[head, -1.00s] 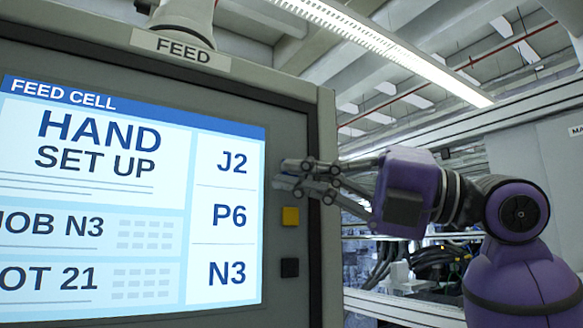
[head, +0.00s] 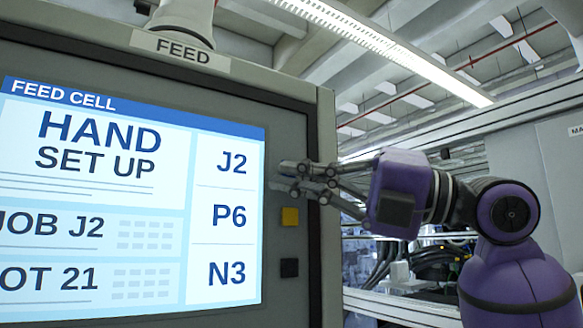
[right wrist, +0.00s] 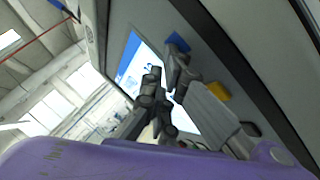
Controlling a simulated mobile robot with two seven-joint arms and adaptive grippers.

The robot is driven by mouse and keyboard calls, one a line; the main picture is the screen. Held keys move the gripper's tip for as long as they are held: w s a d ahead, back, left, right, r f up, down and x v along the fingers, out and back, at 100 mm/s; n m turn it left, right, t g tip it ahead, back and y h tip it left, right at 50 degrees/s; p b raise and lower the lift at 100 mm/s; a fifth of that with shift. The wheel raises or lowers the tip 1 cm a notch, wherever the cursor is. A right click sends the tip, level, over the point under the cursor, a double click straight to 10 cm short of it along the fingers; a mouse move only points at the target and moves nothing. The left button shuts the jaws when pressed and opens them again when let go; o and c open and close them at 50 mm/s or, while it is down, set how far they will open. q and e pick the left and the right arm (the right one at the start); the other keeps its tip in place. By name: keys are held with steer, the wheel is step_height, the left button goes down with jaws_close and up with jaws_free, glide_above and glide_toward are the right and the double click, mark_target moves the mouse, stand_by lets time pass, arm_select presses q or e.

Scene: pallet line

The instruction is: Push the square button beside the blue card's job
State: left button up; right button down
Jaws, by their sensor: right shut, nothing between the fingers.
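The FEED panel's screen (head: 130,190) lists J2, P6 and N3 down its right side and reads "JOB J2". Beside P6 is a yellow square button (head: 290,216); beside N3 is a black one (head: 289,267). The button beside J2 is hidden behind my fingers in the head view; a blue button (right wrist: 178,42) shows in the right wrist view above the yellow one (right wrist: 218,90). My right gripper (head: 284,177) is shut and empty, its fingertips at the panel beside J2. I cannot tell whether they touch the blue button. No blue card is seen. My left gripper is not in view.
The panel's raised grey frame (head: 328,200) stands along its right edge, and my right fingers reach past it. Cables and a pale rail (head: 400,308) lie beyond, to the right. A grey fixture stands on top of the panel.

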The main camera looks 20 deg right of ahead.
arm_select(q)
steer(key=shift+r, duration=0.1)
arm_select(e)
steer(key=shift+s+d, duration=0.15)
steer(key=shift+s, duration=0.7)
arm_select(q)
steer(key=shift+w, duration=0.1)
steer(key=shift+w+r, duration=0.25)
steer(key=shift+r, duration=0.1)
arm_select(e)
steer(key=s, duration=0.5)
steer(key=shift+d, duration=0.35)
